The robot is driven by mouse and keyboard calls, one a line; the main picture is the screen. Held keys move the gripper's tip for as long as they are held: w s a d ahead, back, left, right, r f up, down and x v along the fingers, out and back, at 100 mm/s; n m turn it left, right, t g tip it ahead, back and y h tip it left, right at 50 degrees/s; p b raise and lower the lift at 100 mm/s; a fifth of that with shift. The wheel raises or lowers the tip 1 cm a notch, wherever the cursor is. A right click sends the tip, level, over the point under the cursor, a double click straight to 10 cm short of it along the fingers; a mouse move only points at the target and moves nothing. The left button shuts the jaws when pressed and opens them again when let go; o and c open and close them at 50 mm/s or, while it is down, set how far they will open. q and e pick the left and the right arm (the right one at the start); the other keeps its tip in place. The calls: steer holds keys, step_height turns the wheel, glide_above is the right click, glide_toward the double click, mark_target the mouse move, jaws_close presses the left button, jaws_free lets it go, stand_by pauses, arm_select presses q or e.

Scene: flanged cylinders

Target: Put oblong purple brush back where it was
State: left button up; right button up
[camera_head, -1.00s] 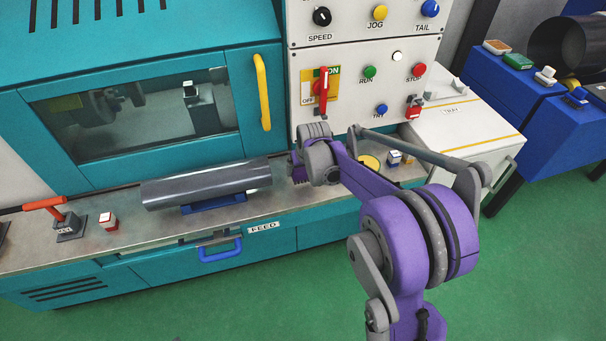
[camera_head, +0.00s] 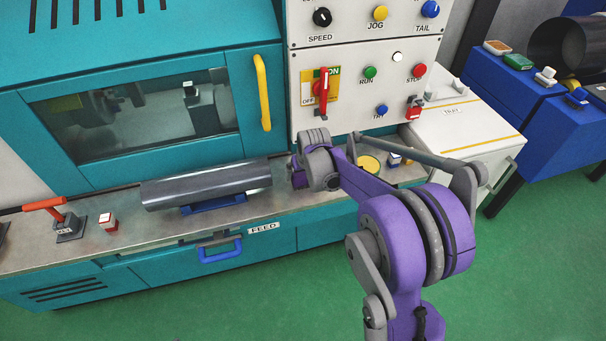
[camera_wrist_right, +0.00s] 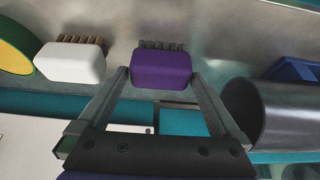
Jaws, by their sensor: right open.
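My right gripper (camera_wrist_right: 160,78) is open, with one finger on each side of the brush. Whether the fingers touch it is unclear. In the head view my right gripper (camera_head: 297,172) is low over the ledge, just right of the grey cylinder (camera_head: 207,184). The wrist and gripper mostly hide the brush there. My left gripper is not in view.
A white brush (camera_wrist_right: 70,62) and a yellow-green disc (camera_wrist_right: 12,50) lie left of the purple brush in the wrist view. The grey cylinder (camera_wrist_right: 285,112) on its blue support (camera_wrist_right: 293,70) is close on the right. A control panel (camera_head: 340,103) rises behind the ledge.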

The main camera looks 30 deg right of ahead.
steer(key=v, duration=1.1)
steer(key=s+a+f+n, duration=0.1)
steer(key=s+a, duration=0.3)
steer(key=s, duration=0.4)
steer(key=s+a+f+n, duration=0.1)
steer(key=s+a+f, duration=0.1)
steer(key=s+a, duration=0.3)
steer(key=s+a+f+y, duration=0.1)
steer(key=s+a, duration=0.4)
steer(key=s, duration=0.7)
steer(key=shift+f+n+t+p, duration=0.3)
steer(key=shift+f+n+p, duration=0.1)
steer(key=shift+f, duration=0.4)
